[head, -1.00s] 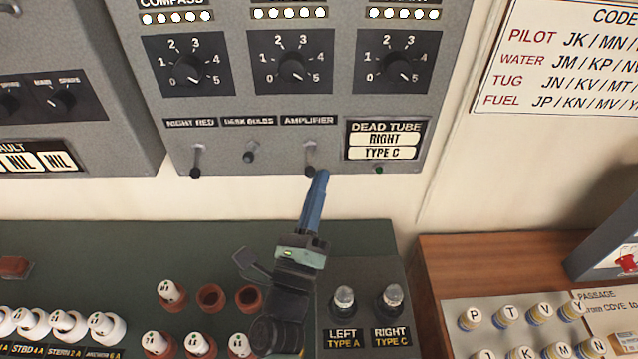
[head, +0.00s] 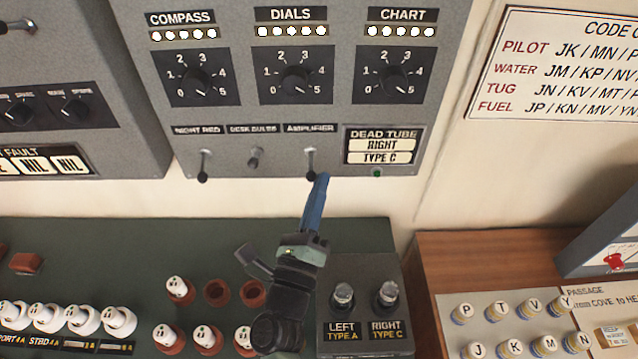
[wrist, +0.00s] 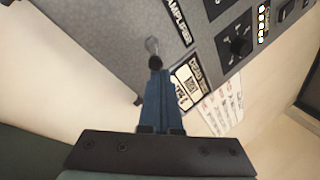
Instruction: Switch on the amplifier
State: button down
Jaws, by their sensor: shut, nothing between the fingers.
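The amplifier switch (head: 310,162) is a small toggle lever under the AMPLIFIER label on the grey panel. Its dark knob hangs downward. In the wrist view the lever (wrist: 152,46) shows just beyond my fingertips, with its dark knob at their end. My gripper (head: 322,178) is shut and empty, its blue fingers pointing up from below. The tips are at the knob, slightly to its right in the head view. I cannot tell whether they touch it. My gripper also shows in the wrist view (wrist: 157,76).
Two similar levers, night red (head: 204,164) and desk bulbs (head: 255,158), stand to the left. The dead tube plate (head: 381,147) and a green lamp (head: 377,173) are close on the right. Below is a green console (head: 130,245) with tubes and sockets.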

jog(key=shift+s+r+p, duration=0.1)
jog(key=shift+r+p, duration=0.25)
jog(key=shift+r, duration=0.05)
jog(key=shift+s+r, duration=0.15)
jog(key=shift+r, duration=0.6)
jog(key=shift+f, duration=0.15)
